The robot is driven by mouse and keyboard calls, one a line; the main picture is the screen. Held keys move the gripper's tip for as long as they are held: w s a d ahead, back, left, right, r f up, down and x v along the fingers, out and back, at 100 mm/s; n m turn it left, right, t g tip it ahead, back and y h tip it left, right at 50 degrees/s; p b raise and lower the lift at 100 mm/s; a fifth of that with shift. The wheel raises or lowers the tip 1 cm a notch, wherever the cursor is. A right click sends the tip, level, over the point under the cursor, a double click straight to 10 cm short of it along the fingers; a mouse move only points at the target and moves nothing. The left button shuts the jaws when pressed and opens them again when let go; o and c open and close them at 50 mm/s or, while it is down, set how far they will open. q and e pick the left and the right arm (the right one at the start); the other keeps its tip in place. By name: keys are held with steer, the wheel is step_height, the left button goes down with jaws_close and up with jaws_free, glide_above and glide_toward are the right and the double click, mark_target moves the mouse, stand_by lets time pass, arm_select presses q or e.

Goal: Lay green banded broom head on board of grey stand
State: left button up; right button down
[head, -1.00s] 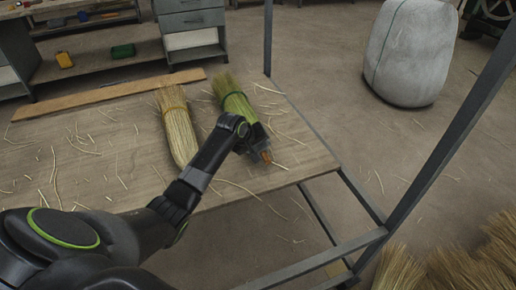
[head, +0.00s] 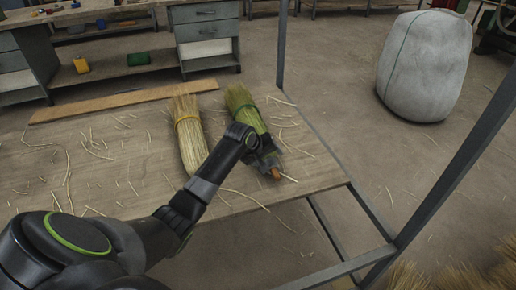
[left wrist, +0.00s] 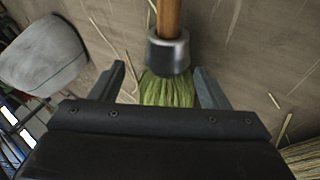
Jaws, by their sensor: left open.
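The green banded broom head (head: 243,106) lies on the wooden board of the grey stand (head: 95,176). Its green bristles fan away from me and its short wooden handle end (head: 275,173) points toward me. My left gripper (head: 262,158) is over its collar end. The fingers stand apart on either side. I cannot tell whether they touch it. My right gripper is not in view.
A wooden strip (head: 125,99) lies along the board's far edge. Grey stand posts (head: 282,45) rise at the right. A wrapped pale bale (head: 425,65) stands on the floor beyond.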

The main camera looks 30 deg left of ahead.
arm_select(q)
steer(key=p+v, duration=0.2)
steer(key=v, duration=0.8)
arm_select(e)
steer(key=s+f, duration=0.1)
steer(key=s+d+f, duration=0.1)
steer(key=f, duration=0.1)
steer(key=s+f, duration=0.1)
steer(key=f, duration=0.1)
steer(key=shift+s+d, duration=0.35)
arm_select(q)
steer(key=shift+r, duration=0.1)
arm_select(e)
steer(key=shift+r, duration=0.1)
